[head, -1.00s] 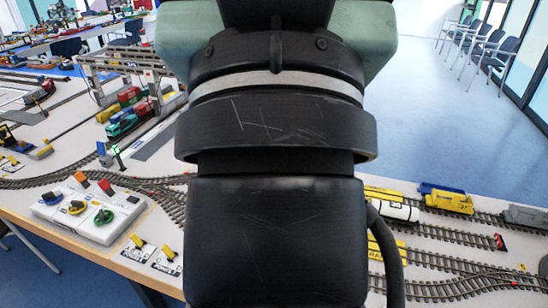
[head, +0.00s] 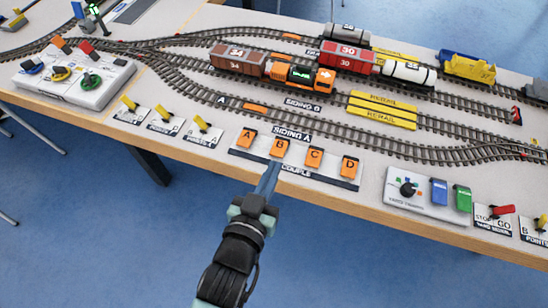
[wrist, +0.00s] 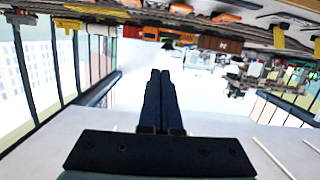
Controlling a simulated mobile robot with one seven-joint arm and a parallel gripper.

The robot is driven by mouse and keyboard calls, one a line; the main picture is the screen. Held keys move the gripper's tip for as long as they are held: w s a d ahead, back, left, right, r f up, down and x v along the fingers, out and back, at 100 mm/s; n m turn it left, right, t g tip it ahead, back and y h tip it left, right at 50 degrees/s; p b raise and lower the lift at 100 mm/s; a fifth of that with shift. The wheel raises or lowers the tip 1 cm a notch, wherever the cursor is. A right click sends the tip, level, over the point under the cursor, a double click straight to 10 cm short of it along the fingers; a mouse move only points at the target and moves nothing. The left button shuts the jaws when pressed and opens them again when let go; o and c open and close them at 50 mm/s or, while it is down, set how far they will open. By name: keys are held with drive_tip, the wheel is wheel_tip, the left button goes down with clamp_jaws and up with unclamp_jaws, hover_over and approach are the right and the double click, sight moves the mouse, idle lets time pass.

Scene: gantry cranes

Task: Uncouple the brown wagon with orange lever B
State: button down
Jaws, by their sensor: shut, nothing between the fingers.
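The brown wagon (head: 237,59) stands on the middle track, at the left end of a row with the orange-and-black locomotive (head: 300,75). Whether they are coupled is too small to tell. Orange lever B (head: 280,147) stands second from left on the COUPLE panel (head: 300,170), between lever A (head: 247,138) and lever C (head: 314,157). My gripper (head: 274,168) is shut and empty, its fingertips just in front of lever B in the head view; I cannot tell whether they touch it. The shut fingers also show in the wrist view (wrist: 161,73), upside down.
Lever D (head: 348,166) stands at the panel's right end. Yellow levers (head: 165,114) lie to the left, and a yard control box (head: 425,195) to the right. A red wagon (head: 347,57) and white tank wagon (head: 408,74) stand behind. The table's front edge is near my gripper.

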drive_tip(key=a+f, duration=0.1)
drive_tip(key=a, duration=0.1)
drive_tip(key=shift+s+a+f+m, duration=0.15)
drive_tip(key=shift+a+f+m, duration=0.15)
drive_tip(key=shift+a+f, duration=0.1)
hover_over(275, 153)
drive_tip(key=s, duration=0.2)
wheel_tip(275, 153, down, 3)
drive_tip(key=shift+s+r+b, duration=0.1)
drive_tip(key=shift+r+b, duration=0.1)
drive_tip(key=shift+b, duration=0.2)
wheel_tip(275, 153, down, 2)
drive_tip(key=shift+f, duration=0.25)
drive_tip(key=shift+a+f, duration=0.1)
drive_tip(key=shift+f, duration=0.6)
drive_tip(key=shift+b, duration=0.3)
